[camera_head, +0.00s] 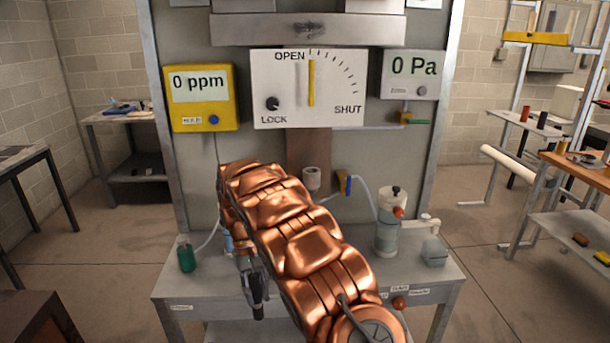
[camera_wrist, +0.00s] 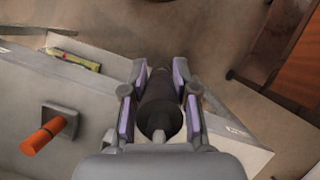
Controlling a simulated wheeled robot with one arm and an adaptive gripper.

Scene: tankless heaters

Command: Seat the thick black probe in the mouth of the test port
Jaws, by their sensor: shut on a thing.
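My gripper (camera_wrist: 160,72) is shut on the thick black probe (camera_wrist: 160,104), which lies between its two purple-lined fingers in the wrist view. In the head view my gripper (camera_head: 257,300) hangs fingers down in front of the bench, left of my copper arm. The probe is hard to tell from the dark fingers there. A short pale round fitting (camera_head: 312,178) with an open top stands against the panel behind my arm and may be the test port. My gripper is well apart from it, nearer and lower left. The wrist view shows no port mouth.
A yellow ppm meter (camera_head: 202,97), a dial plate (camera_head: 308,88) and a Pa gauge (camera_head: 412,74) are on the panel. A green bottle (camera_head: 186,257) stands at the bench's left, a clear cylinder (camera_head: 389,222) at its right. A blue-handled valve (camera_head: 344,183) is beside the fitting.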

